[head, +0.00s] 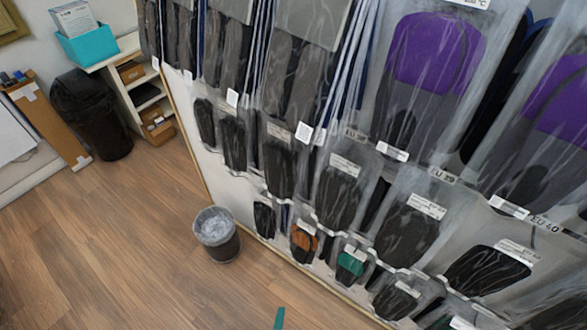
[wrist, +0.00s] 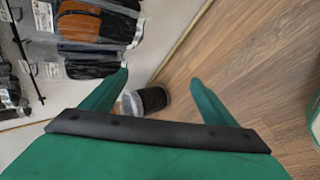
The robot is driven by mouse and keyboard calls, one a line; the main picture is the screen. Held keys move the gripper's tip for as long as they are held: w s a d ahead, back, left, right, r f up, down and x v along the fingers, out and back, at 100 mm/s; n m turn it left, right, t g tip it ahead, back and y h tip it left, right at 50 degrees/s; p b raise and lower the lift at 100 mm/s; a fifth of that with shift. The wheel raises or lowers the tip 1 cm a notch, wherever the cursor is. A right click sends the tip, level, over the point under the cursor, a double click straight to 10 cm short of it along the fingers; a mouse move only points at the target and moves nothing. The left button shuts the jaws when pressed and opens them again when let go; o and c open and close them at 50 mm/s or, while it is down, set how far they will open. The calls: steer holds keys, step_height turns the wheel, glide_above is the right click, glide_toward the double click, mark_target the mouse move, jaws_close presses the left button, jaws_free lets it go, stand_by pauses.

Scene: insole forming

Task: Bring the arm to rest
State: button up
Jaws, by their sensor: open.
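My gripper (wrist: 158,95) fills the lower part of the wrist view, with two green fingers spread apart and nothing between them. Beyond the fingers are the wooden floor and a small bin. In the head view only a small green tip, probably of my gripper (head: 279,318), shows at the bottom edge. The rest of my arm is out of that view.
A wall of insoles in clear bags (head: 340,195) fills the right of the head view. A small lined bin (head: 217,236) stands on the floor before it; it also shows in the wrist view (wrist: 152,100). A black bin (head: 92,115) and shelf (head: 131,72) stand back left. Open floor (head: 110,250) lies left.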

steer(key=s+d+r+m+t, duration=0.1)
steer(key=r+m, duration=0.4)
steer(key=r, duration=0.5)
steer(key=s+d+r+m+t, duration=0.2)
steer(key=s+r+m, duration=0.4)
steer(key=r, duration=0.5)
steer(key=s+d+r+m+t+y, duration=0.1)
steer(key=s+r+m, duration=0.3)
steer(key=r, duration=0.6)
steer(key=shift+s+d+r+m+t, duration=0.2)
steer(key=shift+r+m+t, duration=0.1)
steer(key=shift+m+t, duration=0.6)
